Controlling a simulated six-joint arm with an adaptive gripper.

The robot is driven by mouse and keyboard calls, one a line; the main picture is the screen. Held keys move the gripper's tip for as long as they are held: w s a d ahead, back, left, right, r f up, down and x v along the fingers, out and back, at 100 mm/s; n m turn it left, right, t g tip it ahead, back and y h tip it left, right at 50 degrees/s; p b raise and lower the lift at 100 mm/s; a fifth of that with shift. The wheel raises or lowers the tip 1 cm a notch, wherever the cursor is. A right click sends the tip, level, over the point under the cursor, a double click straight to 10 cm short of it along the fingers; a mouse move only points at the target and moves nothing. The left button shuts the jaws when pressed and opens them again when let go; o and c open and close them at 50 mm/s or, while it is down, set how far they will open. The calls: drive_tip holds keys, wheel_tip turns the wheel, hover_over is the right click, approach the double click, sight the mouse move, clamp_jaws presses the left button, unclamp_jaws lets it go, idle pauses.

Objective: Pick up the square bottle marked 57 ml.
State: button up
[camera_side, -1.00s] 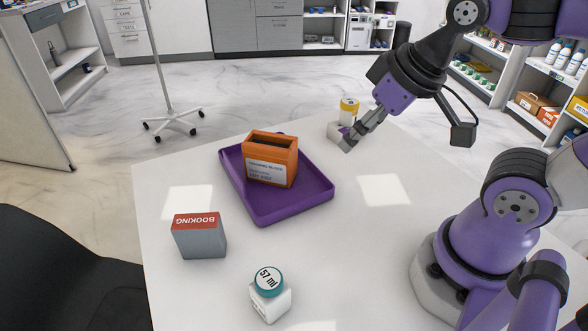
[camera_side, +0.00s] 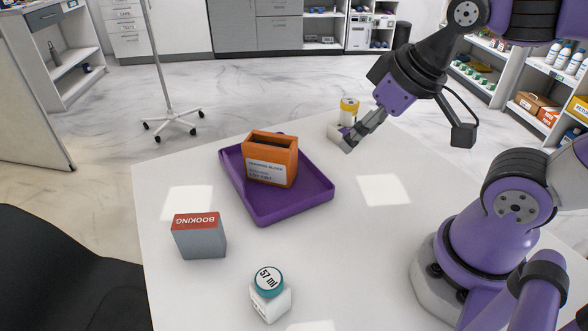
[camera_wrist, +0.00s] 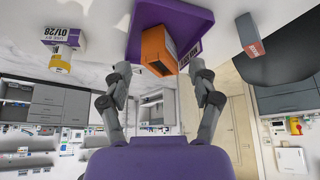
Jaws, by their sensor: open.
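The square bottle marked 57 ml (camera_side: 270,303) stands upright near the front edge of the table in the side view. It has a white square body and a round teal cap with the marking on top. It does not show in the wrist view. My gripper (camera_side: 349,144) is above the far right part of the table, well away from the bottle. In the wrist view its two fingers (camera_wrist: 163,75) are spread apart with nothing held between them.
A purple tray (camera_side: 318,196) holds an orange box (camera_side: 283,150). A grey box with a red "BOOKING" top (camera_side: 201,240) stands left of the bottle. A yellow-topped white item (camera_side: 348,106) is behind my gripper. The table (camera_side: 350,255) is clear between the bottle and my base.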

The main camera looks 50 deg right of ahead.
drive_tip(key=o, duration=0.3)
drive_tip(key=m+g, duration=0.2)
drive_tip(key=g, duration=0.4)
hover_over(269, 278)
drive_tip(key=f, duration=0.4)
drive_tip(key=shift+s+d+f, duration=0.1)
drive_tip(key=shift+s, duration=0.1)
wheel_tip(269, 278, down, 4)
drive_tip(key=shift+r, duration=0.1)
drive_tip(key=shift+w+f, duration=0.2)
drive_tip(key=shift+f, duration=2.9)
